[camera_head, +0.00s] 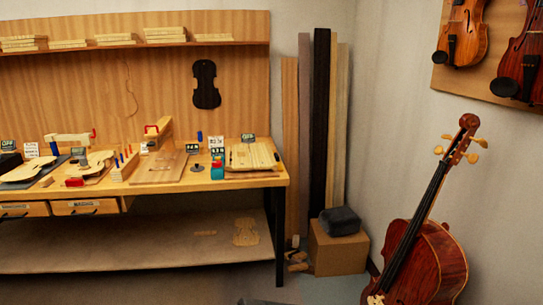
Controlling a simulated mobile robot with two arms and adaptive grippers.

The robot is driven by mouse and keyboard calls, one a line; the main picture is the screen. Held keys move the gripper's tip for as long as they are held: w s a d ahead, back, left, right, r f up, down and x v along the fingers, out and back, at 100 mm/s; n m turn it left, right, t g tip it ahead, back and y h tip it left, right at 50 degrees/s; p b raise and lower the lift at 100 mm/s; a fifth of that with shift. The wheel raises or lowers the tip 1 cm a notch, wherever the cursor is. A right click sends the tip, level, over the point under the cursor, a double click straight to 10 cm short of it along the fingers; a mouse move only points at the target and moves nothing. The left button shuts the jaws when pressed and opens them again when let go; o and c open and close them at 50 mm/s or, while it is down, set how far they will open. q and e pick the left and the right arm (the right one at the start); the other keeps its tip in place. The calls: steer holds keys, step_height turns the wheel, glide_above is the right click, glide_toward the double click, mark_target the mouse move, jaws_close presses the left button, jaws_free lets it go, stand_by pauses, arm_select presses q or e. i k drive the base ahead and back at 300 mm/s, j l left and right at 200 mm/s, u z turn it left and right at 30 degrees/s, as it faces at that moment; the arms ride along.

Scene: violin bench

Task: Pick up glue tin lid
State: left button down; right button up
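I cannot make out the glue tin lid for certain. A small dark round piece (197,168) lies on the bench top, right of centre, and I cannot tell if it is the lid. Right beside it stands a small teal, red and blue container (217,170), too small to tell if it is a tin.
The wooden workbench (235,183) fills the left side, crowded with violin plates, tools and small signs. A lower shelf (140,255) sits under it. Upright planks (290,130), a cardboard box (338,250) and a cello (430,260) stand to the right.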

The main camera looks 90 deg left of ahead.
mark_target(198, 168)
steer(key=j+u, duration=0.2)
steer(key=u, duration=0.3)
steer(key=i+j+u, duration=0.1)
steer(key=u, duration=0.4)
steer(key=i+j+u, duration=0.1)
steer(key=u, duration=0.4)
steer(key=i+j+u, duration=0.1)
steer(key=u, duration=0.4)
steer(key=i+j+u, duration=0.1)
steer(key=u, duration=0.4)
